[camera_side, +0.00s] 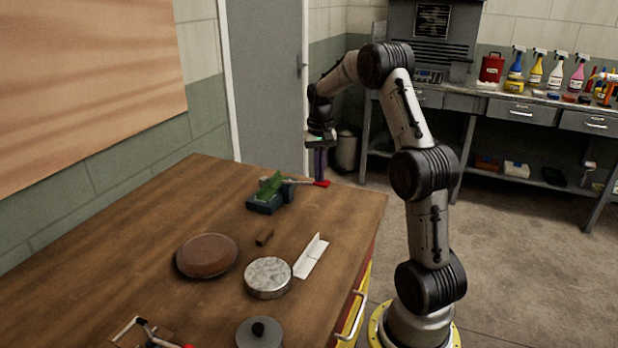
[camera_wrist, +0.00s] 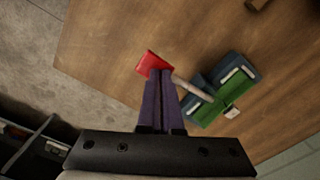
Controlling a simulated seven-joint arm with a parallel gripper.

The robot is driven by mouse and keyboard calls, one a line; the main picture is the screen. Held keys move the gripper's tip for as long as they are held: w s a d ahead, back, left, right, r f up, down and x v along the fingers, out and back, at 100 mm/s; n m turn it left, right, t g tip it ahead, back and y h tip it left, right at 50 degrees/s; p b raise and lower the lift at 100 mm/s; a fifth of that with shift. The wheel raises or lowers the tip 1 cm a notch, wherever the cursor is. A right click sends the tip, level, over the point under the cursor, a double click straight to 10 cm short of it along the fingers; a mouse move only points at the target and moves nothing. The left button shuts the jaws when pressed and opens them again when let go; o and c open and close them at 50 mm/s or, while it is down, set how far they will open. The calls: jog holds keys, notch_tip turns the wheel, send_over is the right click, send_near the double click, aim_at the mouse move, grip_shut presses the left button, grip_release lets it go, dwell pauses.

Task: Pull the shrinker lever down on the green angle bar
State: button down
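The shrinker (camera_side: 264,204) is a dark teal tool on the wooden table, and it also shows in the wrist view (camera_wrist: 237,70). The green angle bar (camera_side: 271,184) sits in it, and shows as a green strip in the wrist view (camera_wrist: 209,112). The shrinker lever (camera_side: 322,183) has a red grip and sticks out to the right, roughly level. Its red end (camera_wrist: 153,62) shows just beyond my fingertips in the wrist view. My gripper (camera_side: 320,176) points down over the red grip, its purple fingers together. I cannot tell whether they touch the grip.
The table's right edge is close to the lever.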

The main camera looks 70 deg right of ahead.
notch_tip(320, 180, up, 8)
dwell(0.9)
dwell(0.6)
jog(key=shift+f, duration=2.3)
jog(key=shift+f, duration=0.15)
dwell(0.6)
jog(key=shift+f, duration=3.25)
jog(key=shift+r, duration=0.1)
notch_tip(320, 180, up, 11)
